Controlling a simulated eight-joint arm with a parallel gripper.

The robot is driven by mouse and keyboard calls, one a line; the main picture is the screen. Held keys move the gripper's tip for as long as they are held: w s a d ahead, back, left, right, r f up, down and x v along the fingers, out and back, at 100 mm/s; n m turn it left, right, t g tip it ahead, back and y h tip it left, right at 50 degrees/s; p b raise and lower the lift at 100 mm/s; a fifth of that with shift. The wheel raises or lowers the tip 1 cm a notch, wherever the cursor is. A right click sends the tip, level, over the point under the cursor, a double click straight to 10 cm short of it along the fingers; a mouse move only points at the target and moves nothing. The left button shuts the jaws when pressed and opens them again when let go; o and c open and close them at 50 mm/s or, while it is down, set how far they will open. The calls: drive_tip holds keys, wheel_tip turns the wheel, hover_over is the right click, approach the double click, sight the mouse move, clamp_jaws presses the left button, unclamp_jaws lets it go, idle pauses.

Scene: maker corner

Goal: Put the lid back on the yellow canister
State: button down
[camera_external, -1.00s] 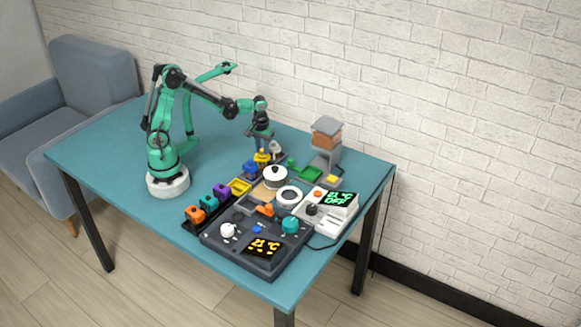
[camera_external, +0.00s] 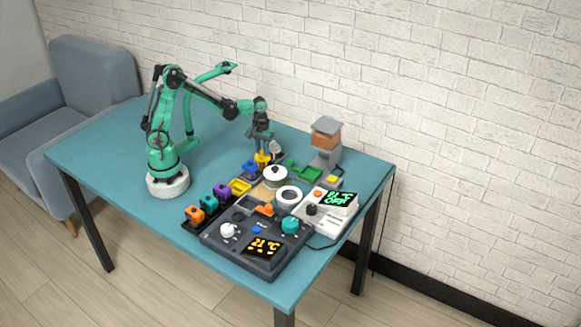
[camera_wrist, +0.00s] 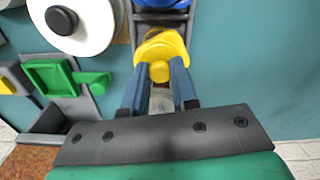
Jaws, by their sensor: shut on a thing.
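My gripper (camera_wrist: 158,82) is shut on the knob of a yellow lid (camera_wrist: 160,48), with one blue-grey finger on each side of the knob. The lid also shows in the external view (camera_external: 262,158), under my gripper (camera_external: 262,150), at the far end of the dark rack. A yellow canister (camera_external: 240,187), with no raised knob visible on it, stands in the same rack between the purple and blue ones. Whether the lid touches the rack below it is hard to tell.
Purple (camera_external: 222,191), teal (camera_external: 209,203) and orange (camera_external: 195,214) canisters and a blue one (camera_external: 250,168) share the rack. The table's left side is clear.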

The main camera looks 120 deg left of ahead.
drive_tip(key=shift+c, duration=0.6)
unclamp_jaws()
drive_tip(key=shift+r, duration=3.5)
clamp_jaws()
drive_tip(key=shift+f, duration=0.1)
